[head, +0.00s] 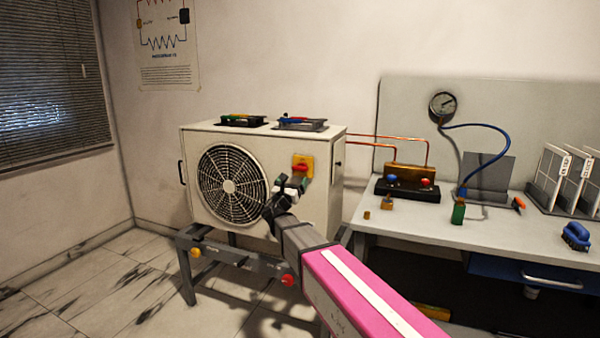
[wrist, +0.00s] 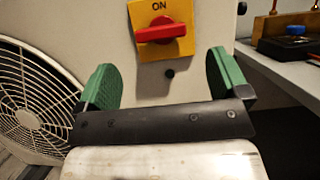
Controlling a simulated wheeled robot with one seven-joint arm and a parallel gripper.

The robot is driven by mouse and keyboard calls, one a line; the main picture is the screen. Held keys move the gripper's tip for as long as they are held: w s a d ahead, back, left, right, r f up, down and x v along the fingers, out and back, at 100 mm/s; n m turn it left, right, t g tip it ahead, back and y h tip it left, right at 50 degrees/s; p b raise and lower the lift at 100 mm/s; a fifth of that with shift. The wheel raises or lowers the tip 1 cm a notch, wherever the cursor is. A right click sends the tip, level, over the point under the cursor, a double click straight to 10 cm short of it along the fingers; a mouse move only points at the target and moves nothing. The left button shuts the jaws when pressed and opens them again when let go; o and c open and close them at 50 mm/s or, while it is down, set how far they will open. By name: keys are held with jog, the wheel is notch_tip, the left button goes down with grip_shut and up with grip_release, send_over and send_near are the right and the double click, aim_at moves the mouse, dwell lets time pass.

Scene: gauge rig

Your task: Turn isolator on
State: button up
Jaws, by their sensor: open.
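The isolator is a red rotary handle (wrist: 161,31) on a yellow plate (wrist: 184,46) marked "ON" at its top. It is on the front panel of the white fan unit (head: 318,199). In the wrist view the red handle lies roughly crosswise, not pointing up at "ON". The yellow plate also shows in the head view (head: 308,160), with part of the handle near my gripper. My gripper (wrist: 161,82) is open, with green finger pads either side and nothing between them. It sits in front of and slightly below the isolator, apart from the handle in the wrist view.
The fan grille (head: 232,186) is left of the isolator. Two small trays of tools (head: 243,121) sit on the unit's top.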

aim_at(301, 168)
jog(key=x, duration=0.7)
jog(key=shift+w, duration=0.1)
jog(key=c, duration=0.9)
